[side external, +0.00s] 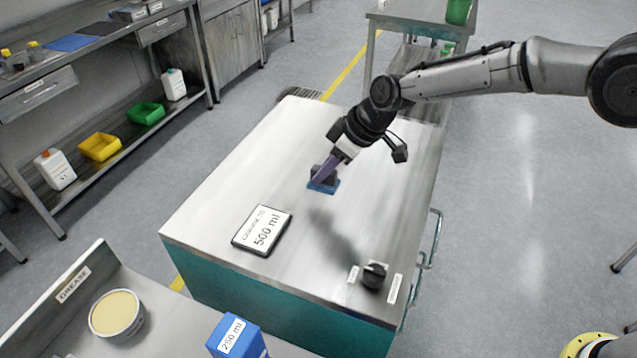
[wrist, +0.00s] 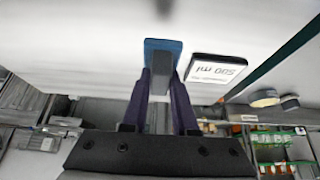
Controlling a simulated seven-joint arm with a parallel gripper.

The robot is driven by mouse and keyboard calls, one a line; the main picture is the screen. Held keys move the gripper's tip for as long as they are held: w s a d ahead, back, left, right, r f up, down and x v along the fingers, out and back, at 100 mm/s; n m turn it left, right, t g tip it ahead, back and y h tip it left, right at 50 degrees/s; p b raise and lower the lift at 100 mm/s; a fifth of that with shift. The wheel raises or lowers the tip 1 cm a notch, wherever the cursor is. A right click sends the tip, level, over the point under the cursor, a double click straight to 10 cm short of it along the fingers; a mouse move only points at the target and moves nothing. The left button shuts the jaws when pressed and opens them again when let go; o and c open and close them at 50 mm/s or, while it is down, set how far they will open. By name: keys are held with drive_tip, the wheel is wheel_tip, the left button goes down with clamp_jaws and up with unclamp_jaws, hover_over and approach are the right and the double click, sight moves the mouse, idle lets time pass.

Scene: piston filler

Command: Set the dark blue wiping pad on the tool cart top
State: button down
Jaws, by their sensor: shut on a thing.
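The blue wiping pad (side external: 328,187) has a dark grey block on its back. It is at the middle of a steel top with teal sides (side external: 285,150), lying flat on it or just above; I cannot tell which. The pictures do not settle whether this top is the tool cart's. My gripper (side external: 323,174) reaches down from the upper right, its purple fingers shut on the pad's grey block. In the wrist view the pad (wrist: 163,44) shows beyond the fingertips (wrist: 160,73), with the grey block between them.
A "500 ml" panel (side external: 262,230) and a black knob (side external: 374,275) are on the same top. A bench with a grease tin (side external: 116,313) and a blue carton (side external: 237,337) is in front. Shelving (side external: 95,45) stands left; another steel table (side external: 415,12) stands behind.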

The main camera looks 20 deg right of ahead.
drive_tip(key=shift+w+a+f, duration=0.35)
drive_tip(key=shift+w+f, duration=0.25)
drive_tip(key=shift+f, duration=0.15)
drive_tip(key=shift+w+f, duration=0.1)
drive_tip(key=shift+f, duration=1.55)
drive_tip(key=shift+f, duration=0.15)
drive_tip(key=c, duration=0.7)
unclamp_jaws()
drive_tip(key=v, duration=1.2)
drive_tip(key=shift+r, duration=0.25)
